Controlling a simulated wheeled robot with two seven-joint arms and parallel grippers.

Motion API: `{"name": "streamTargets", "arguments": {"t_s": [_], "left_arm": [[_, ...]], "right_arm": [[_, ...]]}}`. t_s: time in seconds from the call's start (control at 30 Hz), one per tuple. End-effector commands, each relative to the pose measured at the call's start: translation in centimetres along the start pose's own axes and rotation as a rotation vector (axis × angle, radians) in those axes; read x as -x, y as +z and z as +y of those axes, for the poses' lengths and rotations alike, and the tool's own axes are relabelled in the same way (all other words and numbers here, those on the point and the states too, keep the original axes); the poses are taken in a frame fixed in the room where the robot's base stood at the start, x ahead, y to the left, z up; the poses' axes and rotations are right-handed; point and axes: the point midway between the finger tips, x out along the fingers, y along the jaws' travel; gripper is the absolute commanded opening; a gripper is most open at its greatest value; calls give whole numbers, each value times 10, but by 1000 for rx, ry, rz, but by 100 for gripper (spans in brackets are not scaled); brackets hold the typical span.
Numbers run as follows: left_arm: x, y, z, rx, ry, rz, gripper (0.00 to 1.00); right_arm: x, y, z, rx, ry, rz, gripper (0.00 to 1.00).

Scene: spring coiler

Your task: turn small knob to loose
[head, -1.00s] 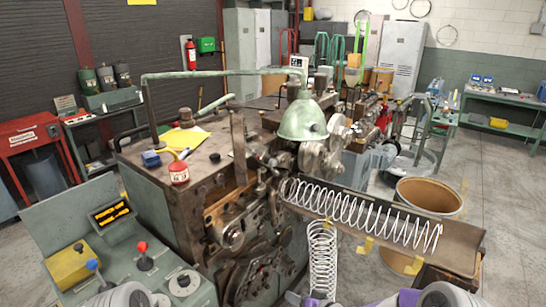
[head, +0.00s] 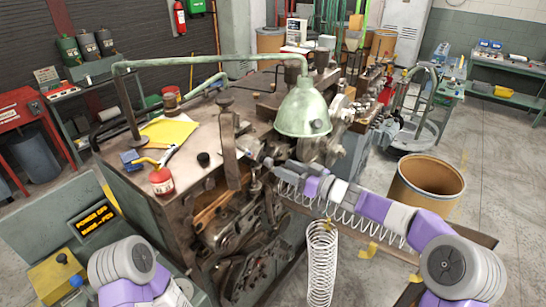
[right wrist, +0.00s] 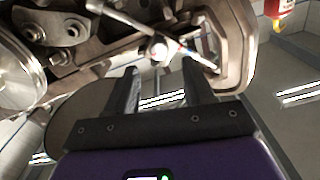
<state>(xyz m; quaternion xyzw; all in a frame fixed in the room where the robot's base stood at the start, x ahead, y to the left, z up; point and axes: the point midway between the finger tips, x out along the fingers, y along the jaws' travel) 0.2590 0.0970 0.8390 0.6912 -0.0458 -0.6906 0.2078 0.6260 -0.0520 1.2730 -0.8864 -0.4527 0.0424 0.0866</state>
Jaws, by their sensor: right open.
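The spring coiler is the large machine (head: 140,200) in the middle of the head view. My right arm reaches across from the lower right, and my right gripper (head: 266,162) is at the machine's near face, small and partly hidden. In the right wrist view, my right gripper (right wrist: 161,78) has its two dark fingers apart with nothing between them. A small round shiny metal knob (right wrist: 158,48), with a thin rod beside it, shows just past the fingertips, roughly centred between them. I cannot tell its setting. My left arm shows at the lower left, its gripper out of view.
A green lamp (head: 303,110) hangs above the work area. A red oil can (head: 161,181), yellow paper (head: 168,131) and a black knob (head: 203,159) are on the machine top. A drum (head: 427,184) stands at the right.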

Motion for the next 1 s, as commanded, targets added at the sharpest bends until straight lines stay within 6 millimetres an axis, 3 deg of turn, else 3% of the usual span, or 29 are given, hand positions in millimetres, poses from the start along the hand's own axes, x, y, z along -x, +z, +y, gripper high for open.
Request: {"name": "streamTargets", "arguments": {"t_s": [0.3, 0.7, 1.0], "left_arm": [[4, 0, 2, 0, 0, 1, 43], [5, 0, 2, 0, 0, 1, 43], [5, 0, 2, 0, 0, 1, 43]], "right_arm": [[-48, 1, 0, -1, 0, -1, 53], [-58, 1, 0, -2, 1, -1, 53], [-58, 1, 0, -2, 2, -1, 8]]}}
